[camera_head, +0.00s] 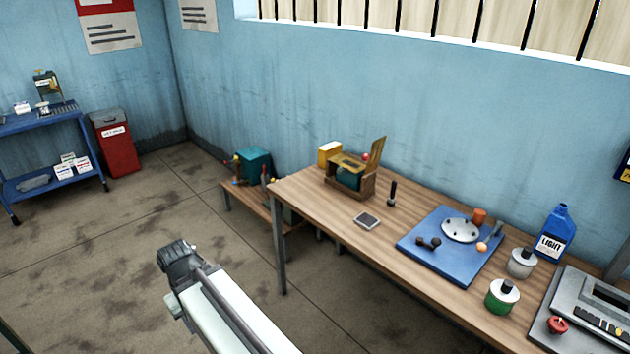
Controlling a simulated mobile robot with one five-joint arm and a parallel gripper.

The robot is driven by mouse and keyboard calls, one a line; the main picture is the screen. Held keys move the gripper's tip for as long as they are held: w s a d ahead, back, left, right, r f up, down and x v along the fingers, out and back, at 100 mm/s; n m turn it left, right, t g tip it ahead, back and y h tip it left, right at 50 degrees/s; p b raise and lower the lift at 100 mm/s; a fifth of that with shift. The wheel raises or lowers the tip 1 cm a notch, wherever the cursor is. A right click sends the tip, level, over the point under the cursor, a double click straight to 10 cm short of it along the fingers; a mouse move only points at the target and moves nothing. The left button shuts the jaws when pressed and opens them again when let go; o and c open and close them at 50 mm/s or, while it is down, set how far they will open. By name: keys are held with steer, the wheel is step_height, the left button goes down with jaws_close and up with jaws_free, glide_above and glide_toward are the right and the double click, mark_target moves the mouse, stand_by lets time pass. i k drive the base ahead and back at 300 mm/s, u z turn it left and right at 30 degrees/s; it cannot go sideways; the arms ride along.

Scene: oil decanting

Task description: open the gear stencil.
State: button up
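A wooden fixture (350,184) stands at the far left end of the wooden table, with a teal block inside. I cannot tell for sure which part is the gear stencil. My gripper (178,262) is over the floor, left of the table and well apart from the fixture. Its fingers are too dark and small to tell open from shut.
The table (320,215) also bears a yellow box (329,153), a small grey device (367,220), a blue mat (425,250) with parts, a blue bottle (556,235) and cans. A low bench (255,205) stands behind its left end. Floor to the left is clear.

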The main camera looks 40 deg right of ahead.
mark_target(353, 167)
steer(key=i, duration=1.85)
steer(key=z, duration=0.6)
steer(key=k, duration=0.85)
steer(key=z, duration=0.1)
steer(key=i, duration=0.95)
steer(key=u, duration=0.1)
